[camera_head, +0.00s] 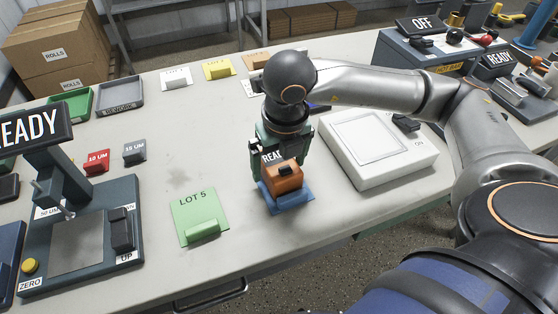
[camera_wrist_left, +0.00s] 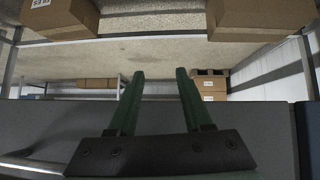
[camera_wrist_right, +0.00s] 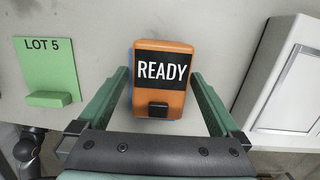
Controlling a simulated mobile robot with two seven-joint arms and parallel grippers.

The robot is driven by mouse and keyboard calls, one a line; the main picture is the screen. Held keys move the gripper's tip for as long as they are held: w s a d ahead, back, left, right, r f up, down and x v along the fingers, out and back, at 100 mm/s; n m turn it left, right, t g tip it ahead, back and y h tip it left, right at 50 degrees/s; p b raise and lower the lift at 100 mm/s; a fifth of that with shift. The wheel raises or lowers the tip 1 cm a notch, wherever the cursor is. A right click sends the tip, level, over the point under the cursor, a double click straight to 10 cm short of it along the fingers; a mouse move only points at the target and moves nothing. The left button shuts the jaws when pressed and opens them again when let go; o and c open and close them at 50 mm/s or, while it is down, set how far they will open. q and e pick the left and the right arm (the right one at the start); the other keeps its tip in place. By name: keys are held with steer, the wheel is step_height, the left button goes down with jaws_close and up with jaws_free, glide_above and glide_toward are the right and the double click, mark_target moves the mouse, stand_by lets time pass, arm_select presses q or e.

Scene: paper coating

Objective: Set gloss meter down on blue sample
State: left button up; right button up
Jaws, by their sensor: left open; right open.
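The orange gloss meter (camera_head: 284,178) stands on the blue sample (camera_head: 290,203) near the table's front edge. The blue sample is mostly covered by the meter. In the right wrist view the gloss meter (camera_wrist_right: 161,108) shows its black READY screen, and only a thin blue edge shows beside it. My right gripper (camera_wrist_right: 160,85) is open, with one green finger on each side of the meter and a visible gap to each. In the head view it hangs over the meter. My left gripper (camera_wrist_left: 160,75) is open and empty, and is seen only in its own wrist view.
A green LOT 5 sample (camera_head: 199,214) lies left of the meter. A white light box (camera_head: 379,149) stands close on the right. A READY gauge stand (camera_head: 80,240) is at the left. Yellow (camera_head: 218,69) and white (camera_head: 176,78) samples lie toward the back. Bare table lies between.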

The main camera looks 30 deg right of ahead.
step_height(320, 180, up, 12)
steer(key=s+p, duration=0.1)
steer(key=shift+s+a+r+p, duration=0.15)
steer(key=shift+s+r+p, duration=0.1)
steer(key=shift+s+p, duration=0.15)
